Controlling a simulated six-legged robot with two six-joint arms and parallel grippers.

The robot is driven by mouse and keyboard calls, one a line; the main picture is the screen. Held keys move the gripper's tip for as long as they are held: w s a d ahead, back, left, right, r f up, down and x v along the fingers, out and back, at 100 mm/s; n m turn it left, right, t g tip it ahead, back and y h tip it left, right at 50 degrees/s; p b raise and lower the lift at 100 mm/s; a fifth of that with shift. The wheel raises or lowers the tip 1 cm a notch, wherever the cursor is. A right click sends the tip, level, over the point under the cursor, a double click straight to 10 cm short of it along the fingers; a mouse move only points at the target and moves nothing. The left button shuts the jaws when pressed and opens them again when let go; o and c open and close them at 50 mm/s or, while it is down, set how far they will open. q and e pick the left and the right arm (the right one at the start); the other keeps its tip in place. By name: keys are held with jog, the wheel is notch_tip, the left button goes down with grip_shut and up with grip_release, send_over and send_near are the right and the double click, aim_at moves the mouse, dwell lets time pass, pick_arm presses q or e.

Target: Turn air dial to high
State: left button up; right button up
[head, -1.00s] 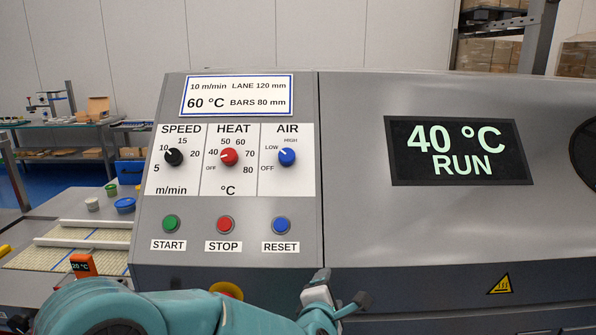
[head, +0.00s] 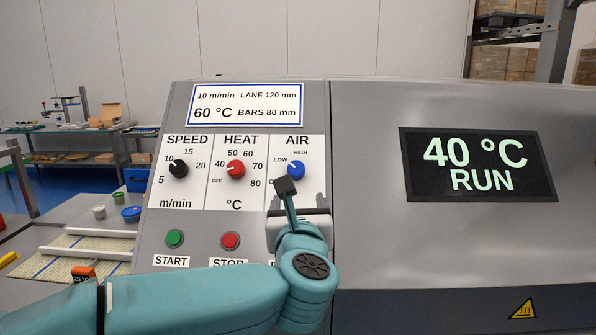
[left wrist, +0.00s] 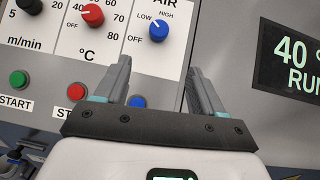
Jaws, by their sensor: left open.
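The AIR dial (head: 295,170) is a blue round knob on a white panel, marked OFF, LOW and HIGH. Its white mark points up and left, toward LOW. The dial also shows in the left wrist view (left wrist: 159,31), near the top. My left gripper (head: 298,204) is in front of the panel, just below the dial. In the left wrist view its fingers (left wrist: 160,68) are apart with nothing between them, and the dial lies beyond their tips. The gripper hides the RESET button in the head view. My right gripper is not in view.
The black SPEED dial (head: 178,168) and red HEAT dial (head: 236,169) sit left of the AIR dial. The green START (head: 175,238) and red STOP (head: 230,240) buttons are below. A dark display (head: 480,166) reads 40 °C RUN. A card (head: 245,104) is above the dials.

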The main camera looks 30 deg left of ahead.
aim_at(296, 171)
pick_arm(q)
jog(key=p+x, duration=0.3)
jog(key=x, duration=0.4)
jog(key=p+x, duration=0.3)
jog(key=x, duration=0.5)
jog(key=shift+a+r, duration=0.15)
jog(key=shift+a, duration=0.25)
jog(key=shift+w+a+p, duration=0.15)
jog(key=shift+w+p, duration=0.15)
jog(key=shift+w, duration=0.1)
jog(key=shift+c, duration=0.4)
jog(key=c, duration=1)
